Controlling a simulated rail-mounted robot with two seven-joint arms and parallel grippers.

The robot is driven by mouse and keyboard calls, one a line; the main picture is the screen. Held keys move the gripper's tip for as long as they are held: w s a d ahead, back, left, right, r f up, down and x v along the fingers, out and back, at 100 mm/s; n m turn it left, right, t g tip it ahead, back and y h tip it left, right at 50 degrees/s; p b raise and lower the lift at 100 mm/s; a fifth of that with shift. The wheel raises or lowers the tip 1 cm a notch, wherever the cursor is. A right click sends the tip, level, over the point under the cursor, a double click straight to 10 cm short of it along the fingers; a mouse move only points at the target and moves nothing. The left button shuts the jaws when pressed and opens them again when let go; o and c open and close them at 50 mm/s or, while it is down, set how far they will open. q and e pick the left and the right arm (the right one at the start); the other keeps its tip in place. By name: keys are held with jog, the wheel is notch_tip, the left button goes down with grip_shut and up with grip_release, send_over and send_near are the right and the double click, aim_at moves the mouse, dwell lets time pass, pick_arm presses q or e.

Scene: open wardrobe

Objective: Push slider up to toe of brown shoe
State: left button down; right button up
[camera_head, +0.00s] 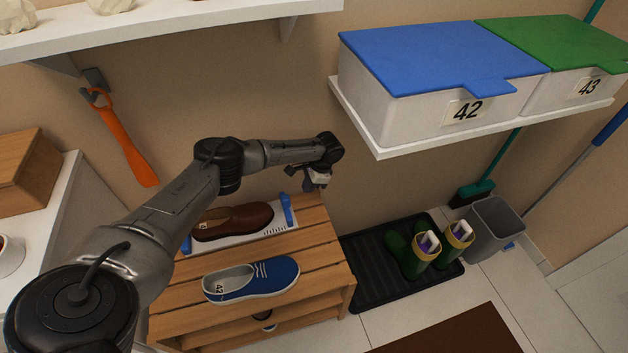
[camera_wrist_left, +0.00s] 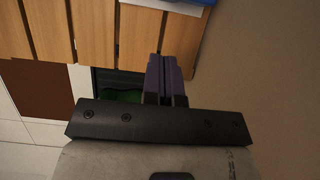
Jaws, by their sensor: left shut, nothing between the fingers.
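The brown shoe (camera_head: 237,221) lies on a white measuring board (camera_head: 262,237) on a slatted wooden bench, its toe to the right. The blue slider (camera_head: 287,211) stands near the board's right end, a short gap beyond the toe. My left gripper (camera_head: 310,186) is just right of and above the slider, past the bench's right end, apparently apart from it. Its purple-grey fingers (camera_wrist_left: 164,78) are shut and empty in the left wrist view, where a blue part and the white board edge (camera_wrist_left: 150,4) show at the top. My right gripper is not in view.
A blue shoe (camera_head: 251,280) stands on the bench (camera_head: 328,268) in front of the board. Right of the bench is a black tray (camera_head: 372,290) with green boots (camera_head: 408,252). A wall shelf (camera_head: 372,133) with lidded boxes is above right. An orange shoehorn (camera_head: 127,145) hangs at left.

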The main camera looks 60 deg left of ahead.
aim_at(286, 205)
pick_arm(q)
jog(key=s, duration=0.1)
jog(key=s+a+f, duration=0.1)
jog(key=s+b, duration=0.1)
jog(key=s, duration=0.1)
jog(key=shift+s+a+f, duration=0.1)
jog(key=shift+a+f, duration=0.05)
jog(key=shift+f, duration=0.05)
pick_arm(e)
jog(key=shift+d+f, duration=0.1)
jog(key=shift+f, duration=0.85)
